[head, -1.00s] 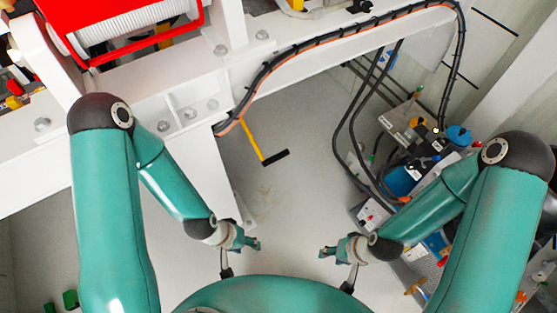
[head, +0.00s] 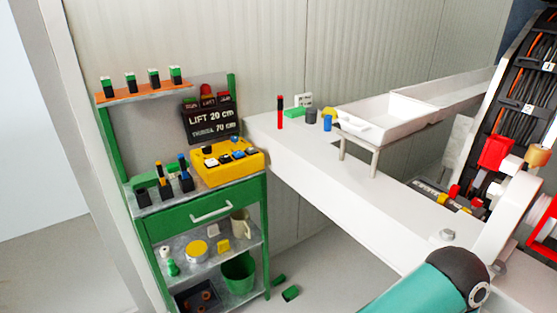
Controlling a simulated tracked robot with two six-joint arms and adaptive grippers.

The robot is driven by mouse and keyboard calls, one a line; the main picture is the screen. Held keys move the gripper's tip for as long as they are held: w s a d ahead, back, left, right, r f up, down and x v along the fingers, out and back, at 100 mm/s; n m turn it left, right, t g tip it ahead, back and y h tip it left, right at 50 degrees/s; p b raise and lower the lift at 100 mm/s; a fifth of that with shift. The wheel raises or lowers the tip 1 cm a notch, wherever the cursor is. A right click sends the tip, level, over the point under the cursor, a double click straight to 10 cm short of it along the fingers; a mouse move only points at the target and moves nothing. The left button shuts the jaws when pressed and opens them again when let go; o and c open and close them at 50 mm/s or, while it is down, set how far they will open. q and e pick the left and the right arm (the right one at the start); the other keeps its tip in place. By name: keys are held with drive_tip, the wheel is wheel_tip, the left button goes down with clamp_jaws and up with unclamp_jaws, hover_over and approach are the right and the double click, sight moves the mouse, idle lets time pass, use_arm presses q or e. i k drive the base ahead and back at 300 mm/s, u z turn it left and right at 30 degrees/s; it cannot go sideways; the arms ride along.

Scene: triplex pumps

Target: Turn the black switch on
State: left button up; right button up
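A yellow control box (head: 228,164) sits on top of the green cart at left centre. Its sloped face carries a black knob (head: 207,150), a blue element, and several dark and pale switches. They are too small to tell which one is the black switch or how it is set. A black sign (head: 211,121) reading "LIFT 20 cm" stands behind the box. Neither gripper is in view; only a teal part of one of my arms shows at the bottom right, well away from the box.
The green cart (head: 210,212) has a drawer and lower shelves with a green bucket (head: 238,272). A white beam (head: 330,187) runs right of it, carrying a white tray (head: 388,112) on legs. Small green pieces lie on the floor beside the cart. A cable reel stands far right.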

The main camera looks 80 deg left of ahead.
sight(207, 150)
drive_tip(key=u, duration=0.1)
drive_tip(key=i, duration=0.25)
drive_tip(key=u, duration=2.85)
drive_tip(key=k, duration=0.55)
drive_tip(key=u, duration=0.25)
drive_tip(key=i, duration=0.55)
drive_tip(key=z, duration=0.2)
drive_tip(key=k, duration=0.55)
drive_tip(key=u, duration=0.15)
drive_tip(key=i, duration=0.4)
